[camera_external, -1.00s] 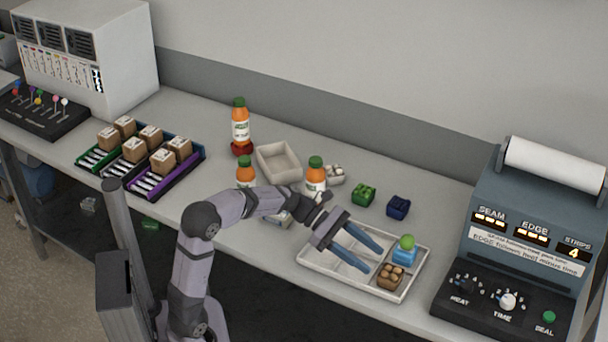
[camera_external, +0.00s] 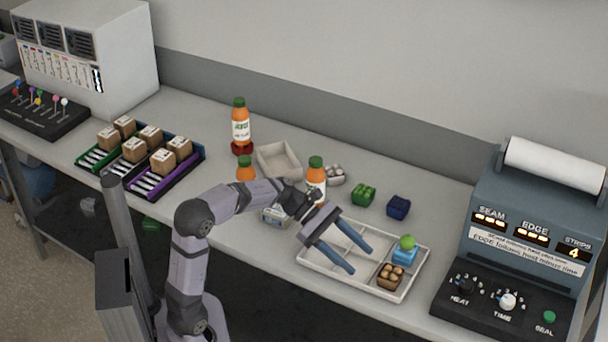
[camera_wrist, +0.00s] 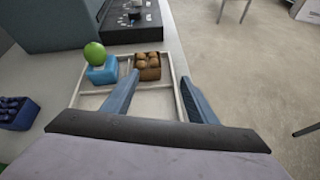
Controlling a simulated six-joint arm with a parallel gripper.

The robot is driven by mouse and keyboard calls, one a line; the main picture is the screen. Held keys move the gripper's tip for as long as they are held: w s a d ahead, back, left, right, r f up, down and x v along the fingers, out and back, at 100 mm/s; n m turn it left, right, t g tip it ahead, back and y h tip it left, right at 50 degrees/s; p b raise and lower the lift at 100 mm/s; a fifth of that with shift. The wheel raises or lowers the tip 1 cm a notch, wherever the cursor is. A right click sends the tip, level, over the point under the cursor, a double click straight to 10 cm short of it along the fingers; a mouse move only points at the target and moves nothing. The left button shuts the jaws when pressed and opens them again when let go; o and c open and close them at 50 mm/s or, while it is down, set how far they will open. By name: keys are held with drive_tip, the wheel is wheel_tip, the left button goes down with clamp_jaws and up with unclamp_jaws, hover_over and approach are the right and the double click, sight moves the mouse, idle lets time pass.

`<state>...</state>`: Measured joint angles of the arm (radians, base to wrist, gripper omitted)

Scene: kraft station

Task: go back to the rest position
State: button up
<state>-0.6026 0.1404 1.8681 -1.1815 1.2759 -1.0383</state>
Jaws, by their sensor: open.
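My gripper (camera_external: 360,258) is open and empty, its two blue fingers apart above the white divided tray (camera_external: 338,276). In the wrist view the gripper (camera_wrist: 160,95) spans part of the tray, with nothing between the fingers. In the tray's right part are a blue block with a green ball on it (camera_external: 405,250) and a brown box of round brown items (camera_external: 390,277). Both also show in the wrist view, the blue block (camera_wrist: 102,72) left of the brown box (camera_wrist: 148,68).
Orange bottles (camera_external: 316,178), an empty beige tray (camera_external: 278,161), a green box (camera_external: 363,194) and a dark blue box (camera_external: 398,207) stand behind the arm. A sealing machine (camera_external: 525,235) stands at right. Purple and green racks with brown boxes (camera_external: 165,161) are at left.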

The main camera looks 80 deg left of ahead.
drive_tip(key=s+d+m, duration=0.1)
drive_tip(key=m, duration=0.1)
drive_tip(key=s+d+m+g+p, duration=0.1)
drive_tip(key=d+f+m+g, duration=0.1)
drive_tip(key=d+m, duration=0.1)
drive_tip(key=shift+s+d+f+m+y, duration=0.1)
drive_tip(key=shift+s+m+y, duration=0.2)
drive_tip(key=shift+s, duration=0.1)
drive_tip(key=s+f+m+g+y+b, duration=0.3)
drive_tip(key=s+f+m+g+y, duration=0.45)
drive_tip(key=s+f+m, duration=1.45)
wheel_tip(320, 180, up, 38)
drive_tip(key=w+n+t+y+p, duration=0.1)
drive_tip(key=n+p, duration=0.2)
drive_tip(key=p, duration=3.6)
drive_tip(key=shift+w+f, duration=0.25)
drive_tip(key=shift+w, duration=0.15)
